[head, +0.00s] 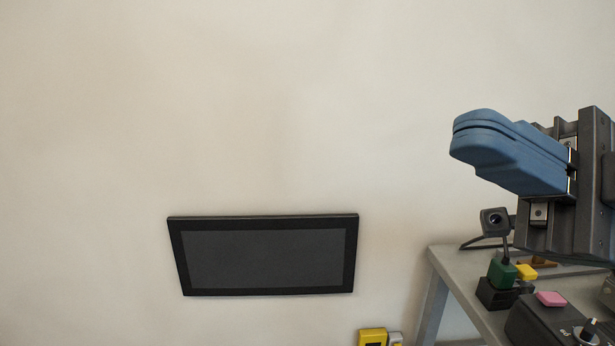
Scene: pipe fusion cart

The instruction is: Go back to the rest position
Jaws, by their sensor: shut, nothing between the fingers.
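My gripper (466,136) shows at the right of the head view, its blue fingers shut together with nothing between them. It points left and is held in the air above the grey cart (450,268). The fingers touch nothing. The gripper's dark body runs to the right edge of the picture.
A black wall screen (264,257) hangs on the pale wall left of the cart. On the cart stand a green block (501,274), a yellow block (526,272), a dark box with a pink piece (550,299) and a knob (588,330). A yellow item (372,337) shows at the bottom. The air left of my gripper is free.

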